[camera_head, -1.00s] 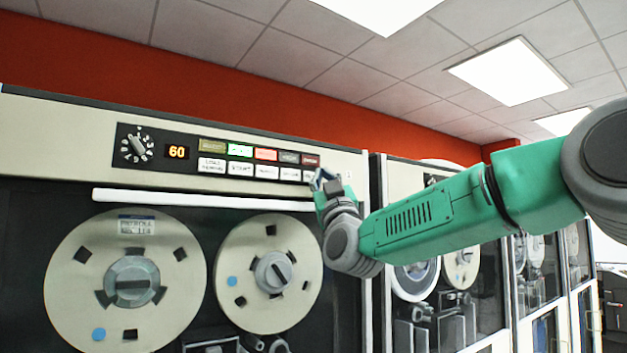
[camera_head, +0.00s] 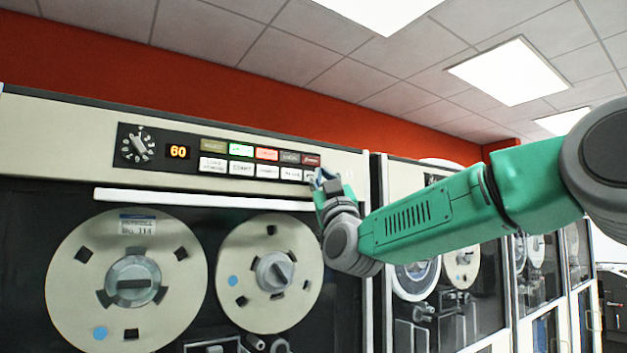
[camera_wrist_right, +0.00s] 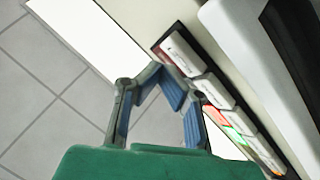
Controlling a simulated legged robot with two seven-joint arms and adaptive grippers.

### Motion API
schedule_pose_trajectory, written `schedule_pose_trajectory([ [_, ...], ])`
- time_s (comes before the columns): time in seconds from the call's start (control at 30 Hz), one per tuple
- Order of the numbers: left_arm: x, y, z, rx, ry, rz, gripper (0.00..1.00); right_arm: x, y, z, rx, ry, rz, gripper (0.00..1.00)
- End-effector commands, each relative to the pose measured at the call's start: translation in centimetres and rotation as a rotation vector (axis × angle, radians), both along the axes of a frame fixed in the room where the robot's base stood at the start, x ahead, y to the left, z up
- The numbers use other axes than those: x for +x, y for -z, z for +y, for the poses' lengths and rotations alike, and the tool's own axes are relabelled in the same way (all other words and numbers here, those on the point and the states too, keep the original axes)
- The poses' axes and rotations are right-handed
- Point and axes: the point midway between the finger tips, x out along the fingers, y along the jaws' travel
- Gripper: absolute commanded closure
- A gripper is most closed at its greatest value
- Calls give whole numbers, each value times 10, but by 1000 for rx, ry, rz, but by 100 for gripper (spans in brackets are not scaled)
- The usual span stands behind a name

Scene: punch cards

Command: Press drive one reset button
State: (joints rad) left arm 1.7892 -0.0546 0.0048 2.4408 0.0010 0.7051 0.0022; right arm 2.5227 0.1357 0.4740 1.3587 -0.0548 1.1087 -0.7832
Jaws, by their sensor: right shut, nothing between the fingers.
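The tape drive's control panel (camera_head: 220,156) carries two rows of buttons. The upper row has an olive, a lit green (camera_head: 241,150), a lit red-orange (camera_head: 266,154), a grey and a dark red button (camera_head: 311,160). The lower row holds white buttons (camera_head: 266,172); their small labels are too blurred to tell which is reset. My right gripper (camera_head: 323,180) is shut and empty at the panel's right end, by the last lower button. In the right wrist view my fingers (camera_wrist_right: 172,88) are close to the white end button (camera_wrist_right: 183,53); contact cannot be told. My left gripper is out of view.
A lit "60" display (camera_head: 178,152) and a rotary dial (camera_head: 138,145) sit left of the buttons. A white bar (camera_head: 200,199) runs below the panel, above two tape reels (camera_head: 128,283). More tape drives (camera_head: 470,270) stand to the right.

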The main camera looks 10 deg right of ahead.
Motion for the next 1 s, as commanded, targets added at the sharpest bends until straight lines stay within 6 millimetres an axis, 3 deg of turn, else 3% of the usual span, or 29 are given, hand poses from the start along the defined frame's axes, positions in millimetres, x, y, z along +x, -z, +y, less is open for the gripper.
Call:
schedule_pose_trajectory([
  [1.0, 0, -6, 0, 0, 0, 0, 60, 11, -1, 4, -1, 0, 1, 100],
])
